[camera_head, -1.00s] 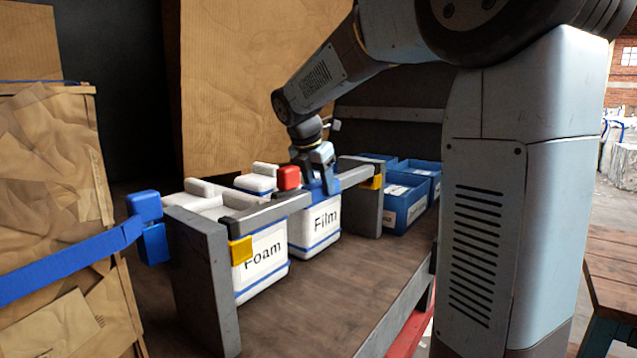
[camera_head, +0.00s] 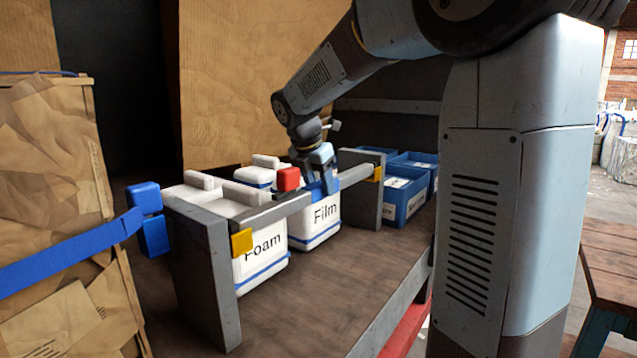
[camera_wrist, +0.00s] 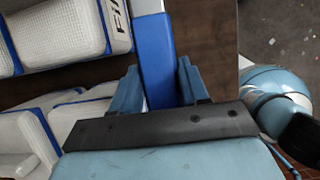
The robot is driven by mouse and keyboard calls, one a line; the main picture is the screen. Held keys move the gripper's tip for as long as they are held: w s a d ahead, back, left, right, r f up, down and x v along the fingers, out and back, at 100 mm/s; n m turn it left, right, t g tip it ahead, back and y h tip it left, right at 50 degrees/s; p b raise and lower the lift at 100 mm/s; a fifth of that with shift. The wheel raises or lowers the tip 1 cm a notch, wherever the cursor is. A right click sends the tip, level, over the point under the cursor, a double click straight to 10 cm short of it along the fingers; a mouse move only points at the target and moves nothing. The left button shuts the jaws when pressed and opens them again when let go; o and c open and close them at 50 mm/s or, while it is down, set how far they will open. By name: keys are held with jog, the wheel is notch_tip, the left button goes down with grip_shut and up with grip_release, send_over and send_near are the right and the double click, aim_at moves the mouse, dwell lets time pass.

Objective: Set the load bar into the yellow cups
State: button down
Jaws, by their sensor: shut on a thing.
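The load bar (camera_head: 272,214) is a long grey bar with a blue middle section. My gripper (camera_head: 323,189) is shut on that blue section, which stands between the fingers in the wrist view (camera_wrist: 155,62). The bar is roughly level, with its ends close over the two yellow cups. The near yellow cup (camera_head: 242,243) is on the left grey post and the far yellow cup (camera_head: 377,174) is on the right one. The bar's ends look very near or touching the cups; I cannot tell whether they are seated.
White bins labelled Foam (camera_head: 262,262) and Film (camera_head: 318,232) stand behind and under the bar. Blue bins (camera_head: 405,204) stand beyond the far post (camera_head: 360,205). The brown belt in front is clear.

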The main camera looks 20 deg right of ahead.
jog(key=shift+f, duration=0.35)
jog(key=shift+c, duration=2.4)
grip_release()
jog(key=shift+f, duration=0.1)
jog(key=v, duration=1.3)
jog(key=s+d+f+m+t+y, duration=0.1)
jog(key=s+f+m, duration=0.5)
jog(key=s+m, duration=0.6)
jog(key=s+d+f+m+t+y, duration=0.1)
jog(key=s+d+f+m+y, duration=0.1)
jog(key=s+f+m, duration=0.5)
jog(key=s+d+m, duration=0.1)
jog(key=s+m, duration=0.5)
jog(key=shift+d+f+t+y, duration=0.2)
jog(key=shift+f+t+y, duration=0.05)
jog(key=shift+t+y, duration=0.15)
